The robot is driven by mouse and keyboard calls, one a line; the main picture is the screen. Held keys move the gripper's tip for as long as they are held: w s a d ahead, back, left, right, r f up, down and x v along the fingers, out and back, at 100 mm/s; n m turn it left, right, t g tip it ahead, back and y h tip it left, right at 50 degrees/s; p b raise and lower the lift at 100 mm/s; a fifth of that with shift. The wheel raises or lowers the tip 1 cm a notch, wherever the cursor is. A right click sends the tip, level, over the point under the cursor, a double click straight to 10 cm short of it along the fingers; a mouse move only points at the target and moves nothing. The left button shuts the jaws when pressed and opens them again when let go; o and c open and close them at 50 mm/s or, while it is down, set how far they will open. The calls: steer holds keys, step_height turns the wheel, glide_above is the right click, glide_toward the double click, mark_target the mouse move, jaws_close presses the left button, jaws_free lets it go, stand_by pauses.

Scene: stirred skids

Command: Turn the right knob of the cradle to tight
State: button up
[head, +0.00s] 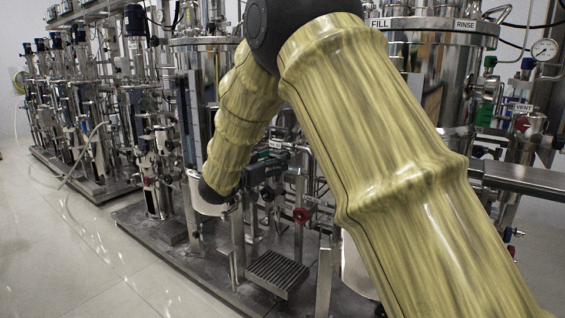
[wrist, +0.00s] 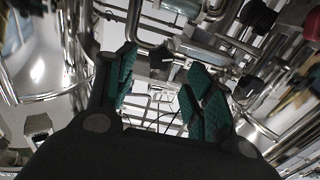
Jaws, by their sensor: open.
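My gripper (wrist: 160,78) shows in the wrist view with its green-padded fingers apart and nothing between them. A red knob (head: 300,215) sits on the pipework just right of the arm's lower end. In the wrist view a dark red knob (wrist: 258,15) is at the upper right, apart from the fingers. I cannot tell whether either is the cradle's right knob, and I cannot make out the cradle for sure.
Steel pipes and vessels crowd around the gripper. A slatted metal plate (head: 277,272) stands low at the front of the skid base (head: 180,258). Labelled steel vessels (head: 440,60) stand at right. The pale floor (head: 60,265) at left is clear.

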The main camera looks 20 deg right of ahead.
steer(key=b+x, duration=0.1)
steer(key=x, duration=0.4)
steer(key=c, duration=1)
